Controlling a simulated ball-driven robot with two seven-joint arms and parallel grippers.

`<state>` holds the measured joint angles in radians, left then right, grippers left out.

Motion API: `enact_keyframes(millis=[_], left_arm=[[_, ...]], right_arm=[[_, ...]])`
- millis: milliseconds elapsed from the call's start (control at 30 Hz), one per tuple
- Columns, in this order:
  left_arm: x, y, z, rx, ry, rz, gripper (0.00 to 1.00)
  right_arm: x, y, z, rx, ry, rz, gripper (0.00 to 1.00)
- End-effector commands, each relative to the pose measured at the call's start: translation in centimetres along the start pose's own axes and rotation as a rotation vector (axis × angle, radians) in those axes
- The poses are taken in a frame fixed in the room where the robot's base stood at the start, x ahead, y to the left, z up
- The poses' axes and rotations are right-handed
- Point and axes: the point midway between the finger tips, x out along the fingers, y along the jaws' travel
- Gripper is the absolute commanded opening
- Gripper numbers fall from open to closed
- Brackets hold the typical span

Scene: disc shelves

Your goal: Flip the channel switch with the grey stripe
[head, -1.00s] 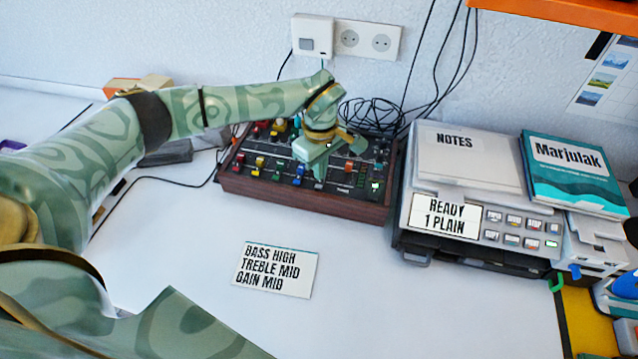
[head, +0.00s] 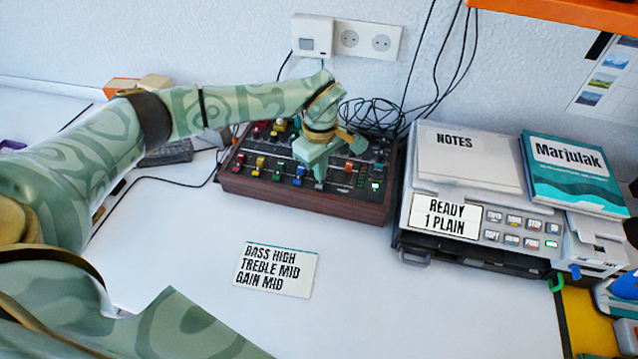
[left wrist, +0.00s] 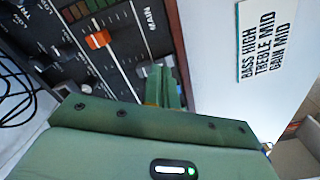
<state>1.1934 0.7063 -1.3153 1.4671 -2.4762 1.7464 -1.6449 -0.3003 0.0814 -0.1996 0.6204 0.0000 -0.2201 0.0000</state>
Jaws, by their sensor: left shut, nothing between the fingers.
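The mixer (head: 300,200) is a dark panel in a brown wooden case, with rows of coloured caps and a lit green spot. My left gripper (head: 320,176) is shut and empty, pointing down at the front right part of the panel. In the left wrist view its shut fingertips (left wrist: 163,88) are at the panel edge, close beside a small grey cap (left wrist: 146,71); I cannot tell whether they touch. An orange cap (left wrist: 98,40) sits farther along. I cannot make out which switch has the grey stripe; the gripper hides part of the panel. My right gripper is out of view.
A white card (head: 275,270) reading "BASS HIGH TREBLE MID GAIN MID" lies in front of the mixer. A printer (head: 408,235) stands close on the right, with a teal book (head: 575,175). Black cables lie behind the mixer.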

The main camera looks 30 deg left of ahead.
Motion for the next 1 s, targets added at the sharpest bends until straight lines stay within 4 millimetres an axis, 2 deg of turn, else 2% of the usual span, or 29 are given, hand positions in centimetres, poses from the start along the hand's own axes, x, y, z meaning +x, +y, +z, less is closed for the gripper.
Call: enact_keyframes(millis=[1000], left_arm=[[0.76, 0.00, 0.00, 0.000, 0.000, 0.000, 0.00]], right_arm=[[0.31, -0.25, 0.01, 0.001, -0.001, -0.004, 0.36]])
